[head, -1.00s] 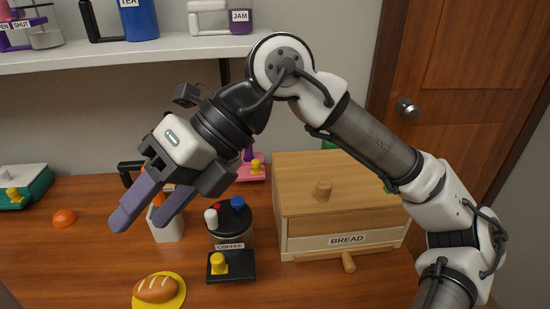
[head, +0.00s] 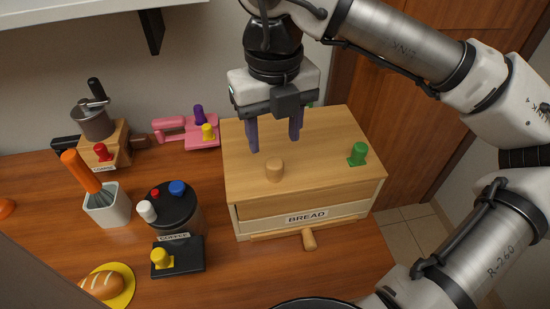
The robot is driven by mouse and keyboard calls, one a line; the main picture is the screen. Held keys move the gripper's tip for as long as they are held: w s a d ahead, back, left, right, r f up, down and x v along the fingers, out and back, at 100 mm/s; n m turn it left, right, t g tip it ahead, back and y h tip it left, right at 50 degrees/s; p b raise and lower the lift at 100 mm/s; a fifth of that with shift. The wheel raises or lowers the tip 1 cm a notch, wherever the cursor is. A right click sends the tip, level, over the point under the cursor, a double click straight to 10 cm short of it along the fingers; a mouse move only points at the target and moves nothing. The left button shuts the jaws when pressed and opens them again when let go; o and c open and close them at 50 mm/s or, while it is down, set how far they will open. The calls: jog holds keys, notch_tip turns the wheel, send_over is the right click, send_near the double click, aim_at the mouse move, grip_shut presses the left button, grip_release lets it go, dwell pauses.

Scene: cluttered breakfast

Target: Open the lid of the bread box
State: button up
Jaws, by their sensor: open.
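The bread box (head: 235,222) is a wooden box labelled BREAD on its front, standing at the right of the counter. Its lid (head: 320,145) is down, with a round wooden knob (head: 275,169) near the front and a green knob (head: 357,154) at the right. A wooden peg handle (head: 309,239) sticks out low at the front. My gripper (head: 275,148) points down over the lid, behind the wooden knob. Its two purple-blue fingers are apart and empty. I cannot tell how far the fingertips are above the lid.
Left of the box stand a coffee canister (head: 176,212) with coloured knobs and a black block (head: 184,258) with a yellow knob. A white cup (head: 108,210), a grinder (head: 98,140), a pink object (head: 185,132) and bread on a yellow plate (head: 120,288) stand further left.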

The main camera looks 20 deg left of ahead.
aim_at(274, 162)
notch_tip(274, 162, down, 8)
jog(key=shift+r+p, duration=0.1)
jog(key=shift+p, duration=0.25)
jog(key=shift+c, duration=0.2)
grip_shut()
